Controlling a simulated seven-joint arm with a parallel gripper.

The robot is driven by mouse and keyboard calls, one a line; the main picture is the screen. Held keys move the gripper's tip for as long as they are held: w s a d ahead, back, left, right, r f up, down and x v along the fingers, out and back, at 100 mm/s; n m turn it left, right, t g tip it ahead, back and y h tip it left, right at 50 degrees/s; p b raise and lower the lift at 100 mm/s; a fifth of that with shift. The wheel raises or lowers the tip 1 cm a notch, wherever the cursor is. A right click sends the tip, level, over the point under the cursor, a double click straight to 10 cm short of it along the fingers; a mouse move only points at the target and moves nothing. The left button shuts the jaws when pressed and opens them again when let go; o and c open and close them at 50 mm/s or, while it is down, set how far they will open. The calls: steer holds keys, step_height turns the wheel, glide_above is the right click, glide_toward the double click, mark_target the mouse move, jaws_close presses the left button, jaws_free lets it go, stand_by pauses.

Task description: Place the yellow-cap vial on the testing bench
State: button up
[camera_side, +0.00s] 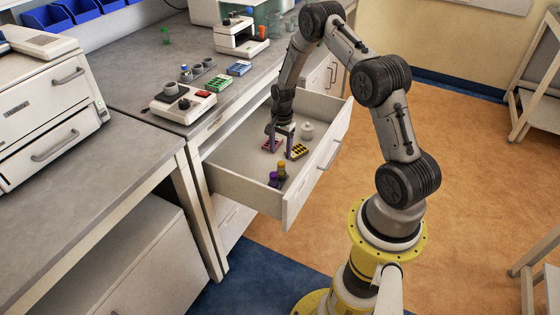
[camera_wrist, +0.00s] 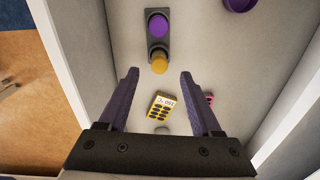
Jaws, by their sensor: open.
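The yellow-cap vial (camera_side: 281,166) stands in the open drawer, near its front end. In the wrist view its yellow cap (camera_wrist: 159,64) shows at the near end of a small dark rack (camera_wrist: 157,42), with a purple cap (camera_wrist: 157,24) beside it. My gripper (camera_side: 281,150) is inside the drawer, pointing down, open and empty. It is farther back than the vial in the side view. In the wrist view the cap lies just ahead of the gap between my fingertips (camera_wrist: 159,75). No bench is labelled; a grey counter (camera_side: 140,75) stands above the drawer.
A yellow box (camera_side: 299,151), a pink item (camera_side: 272,145) and a white round item (camera_side: 307,130) lie in the drawer (camera_side: 235,181). Another purple cap (camera_wrist: 240,4) is at the wrist view's top. Drawer walls surround my gripper. Devices and racks occupy parts of the counter.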

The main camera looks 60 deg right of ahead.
step_height(320, 180, up, 4)
step_height(320, 180, up, 13)
steer(key=n+t, duration=0.1)
steer(key=n, duration=0.3)
glide_above(281, 165)
steer(key=a, duration=0.6)
steer(key=s+a+r+n+t, duration=0.2)
steer(key=s+a+r+n, duration=0.25)
steer(key=a+r, duration=0.55)
steer(key=s+a+r+n+t, duration=0.1)
steer(key=s+a+r+n, duration=0.3)
steer(key=s, duration=0.4)
steer(key=s+a+r+n+t, duration=0.1)
steer(key=s+a+r+n, duration=0.3)
steer(key=s, duration=0.5)
steer(key=shift+a+n, duration=0.2)
steer(key=shift+n, duration=0.75)
steer(key=shift+o, duration=0.3)
steer(key=shift+s+a+f, duration=0.1)
steer(key=shift+s+f, duration=0.05)
steer(key=shift+s, duration=0.35)
steer(key=shift+w+n, duration=0.1)
steer(key=shift+n, duration=0.2)
